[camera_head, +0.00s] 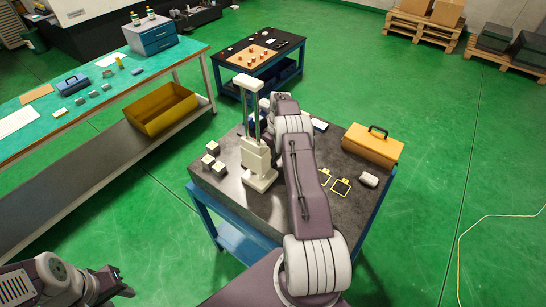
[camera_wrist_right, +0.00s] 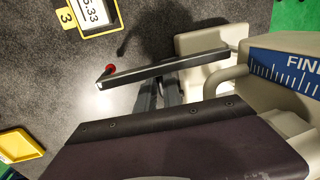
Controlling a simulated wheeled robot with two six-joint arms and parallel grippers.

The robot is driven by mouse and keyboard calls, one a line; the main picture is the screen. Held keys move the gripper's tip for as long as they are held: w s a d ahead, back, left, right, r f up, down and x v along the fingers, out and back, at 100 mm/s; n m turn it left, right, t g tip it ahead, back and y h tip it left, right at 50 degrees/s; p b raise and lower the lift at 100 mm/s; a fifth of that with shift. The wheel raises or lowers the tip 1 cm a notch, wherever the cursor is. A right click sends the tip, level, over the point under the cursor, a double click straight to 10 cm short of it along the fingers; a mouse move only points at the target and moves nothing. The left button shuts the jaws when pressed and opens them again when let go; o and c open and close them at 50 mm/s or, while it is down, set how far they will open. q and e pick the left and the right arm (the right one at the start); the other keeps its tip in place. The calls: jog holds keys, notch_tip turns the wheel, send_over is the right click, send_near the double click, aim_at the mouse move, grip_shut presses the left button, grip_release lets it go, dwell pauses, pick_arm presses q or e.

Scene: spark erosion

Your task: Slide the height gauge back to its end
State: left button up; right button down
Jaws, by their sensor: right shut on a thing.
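The height gauge (camera_head: 256,158) is cream, with two upright columns, and stands upright on the dark plate (camera_head: 232,200) of the blue-framed table. In the right wrist view its cream body (camera_wrist_right: 285,50) carries a blue scale, and a dark bar with a red tip (camera_wrist_right: 110,69) shows nearby. My right arm reaches over the plate beside the gauge; its gripper is hidden in the head view. In the wrist view my right gripper (camera_wrist_right: 160,92) is shut at the gauge, but the exact part held is hidden. My left gripper (camera_head: 118,284) hangs at the lower left, away from the table.
Several pale blocks (camera_head: 212,160) lie left of the gauge. Right of my arm are yellow-framed cards (camera_head: 341,187), a light grey item (camera_head: 368,180) and an orange case (camera_head: 372,147). A yellow tray (camera_wrist_right: 18,146) shows in the wrist view.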

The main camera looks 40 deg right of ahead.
jog(key=shift+w+f+b, duration=0.15)
jog(key=shift+w+b, duration=0.05)
jog(key=shift+b, duration=0.65)
jog(key=shift+w+r, duration=0.2)
jog(key=shift+w+a, duration=0.15)
jog(key=c, duration=1.5)
grip_release()
pick_arm(q)
jog(key=shift+w+f, duration=0.35)
jog(key=shift+f, duration=0.3)
pick_arm(e)
jog(key=shift+s, duration=0.2)
pick_arm(q)
jog(key=shift+a, duration=0.1)
